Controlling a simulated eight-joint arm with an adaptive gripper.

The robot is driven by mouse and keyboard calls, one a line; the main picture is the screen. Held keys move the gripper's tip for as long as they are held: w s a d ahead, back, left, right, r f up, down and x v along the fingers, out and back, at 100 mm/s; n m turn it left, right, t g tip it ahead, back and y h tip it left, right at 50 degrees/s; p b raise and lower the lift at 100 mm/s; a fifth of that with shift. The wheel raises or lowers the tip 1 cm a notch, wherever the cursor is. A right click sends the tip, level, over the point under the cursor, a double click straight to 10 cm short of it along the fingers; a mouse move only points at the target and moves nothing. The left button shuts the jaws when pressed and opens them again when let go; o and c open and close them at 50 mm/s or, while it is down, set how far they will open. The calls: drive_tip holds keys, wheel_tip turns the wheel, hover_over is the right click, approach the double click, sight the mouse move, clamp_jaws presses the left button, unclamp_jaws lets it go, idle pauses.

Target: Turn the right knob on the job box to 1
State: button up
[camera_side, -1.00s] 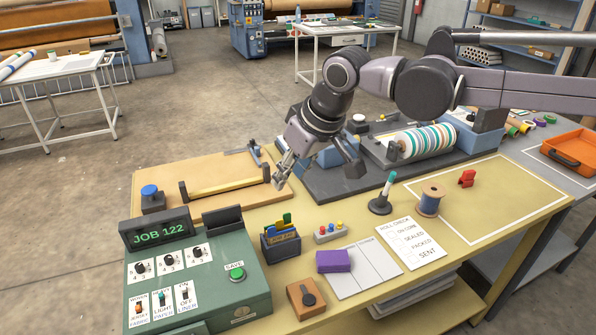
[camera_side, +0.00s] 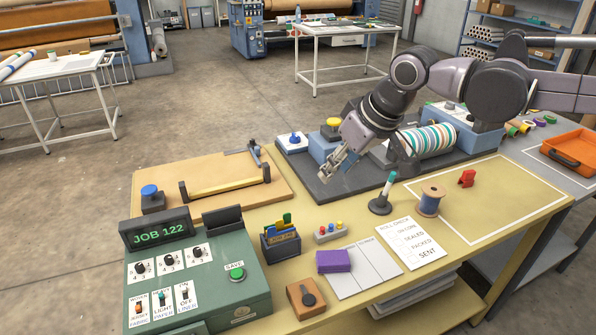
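The green job box (camera_side: 255,290) stands at the front left of the bench, and its screen (camera_side: 158,232) reads JOB 122. Three dark knobs on white plates sit in a row on its top: the left knob (camera_side: 141,267), the middle knob (camera_side: 168,260) and the right knob (camera_side: 196,252). The exact setting of the right knob is too small to read. My gripper (camera_side: 334,173) is above the dark press base, well to the right of and behind the job box. It touches none of the knobs. Its fingers are too small to tell open from shut.
The box also carries three switches (camera_side: 162,300) and a green SAVE button (camera_side: 237,274). A wooden board (camera_side: 230,207) lies behind the box.

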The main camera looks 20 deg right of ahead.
drive_tip(key=w+a+m, duration=0.2)
drive_tip(key=w+a, duration=0.2)
drive_tip(key=a, duration=0.5)
drive_tip(key=m+h, duration=0.3)
drive_tip(key=m, duration=0.1)
approach(197, 250)
drive_tip(key=shift+g, duration=0.4)
drive_tip(key=x, duration=0.8)
drive_tip(key=shift+w+r, duration=0.1)
drive_tip(key=shift+w, duration=0.3)
clamp_jaws()
